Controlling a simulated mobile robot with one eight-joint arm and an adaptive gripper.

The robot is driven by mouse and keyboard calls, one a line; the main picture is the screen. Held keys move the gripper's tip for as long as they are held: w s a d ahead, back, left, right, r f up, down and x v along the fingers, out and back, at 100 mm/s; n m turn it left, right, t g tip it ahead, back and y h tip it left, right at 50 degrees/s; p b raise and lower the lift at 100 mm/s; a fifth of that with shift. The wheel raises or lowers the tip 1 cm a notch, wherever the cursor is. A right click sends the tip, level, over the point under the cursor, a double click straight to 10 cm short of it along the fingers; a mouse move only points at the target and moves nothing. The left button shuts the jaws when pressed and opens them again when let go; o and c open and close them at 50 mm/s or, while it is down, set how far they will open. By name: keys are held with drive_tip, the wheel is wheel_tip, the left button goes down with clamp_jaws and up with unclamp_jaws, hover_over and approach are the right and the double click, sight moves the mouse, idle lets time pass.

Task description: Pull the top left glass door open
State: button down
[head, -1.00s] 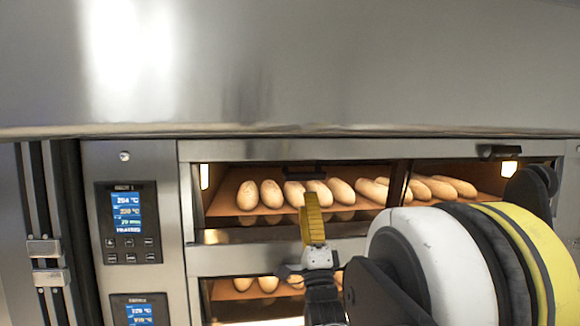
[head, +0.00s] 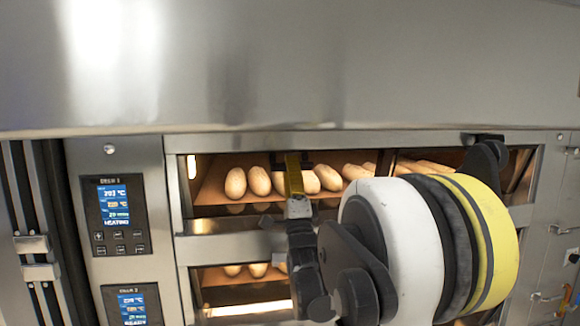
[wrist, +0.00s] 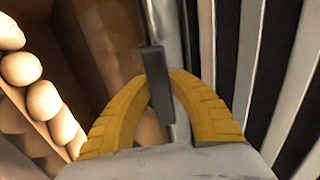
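The top left glass door (head: 222,170) is in the upper deck of the steel oven, with pale loaves (head: 258,181) showing behind its glass. It looks shut in the head view. Its short dark handle (wrist: 157,85) shows between my fingers in the wrist view, at the door's steel top rail. My gripper (wrist: 160,80) has yellow ribbed fingers that close in on the handle from both sides and seem to touch it. In the head view my gripper (head: 293,170) covers most of the handle, and my arm hides the door's lower right part.
A control panel (head: 112,213) with a lit screen is left of the door. A second deck with loaves (head: 232,270) lies below. A steel hood (head: 300,70) overhangs the oven. Dark slats (wrist: 252,80) fill the right of the wrist view.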

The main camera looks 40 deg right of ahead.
drive_tip(key=shift+r+y+p, duration=0.25)
drive_tip(key=shift+y+p, duration=0.05)
drive_tip(key=shift+s+a+r+g+y+p, duration=0.1)
drive_tip(key=shift+r+g+y+p, duration=0.1)
drive_tip(key=shift+g+p, duration=0.35)
drive_tip(key=shift+s+a+r+g+y+p, duration=0.1)
drive_tip(key=shift+r+g+y+p, duration=0.1)
drive_tip(key=shift+g+p, duration=0.35)
drive_tip(key=shift+f, duration=0.1)
drive_tip(key=c, duration=1.4)
unclamp_jaws()
drive_tip(key=shift+d, duration=0.1)
drive_tip(key=shift+o, duration=1.1)
drive_tip(key=shift+s, duration=0.15)
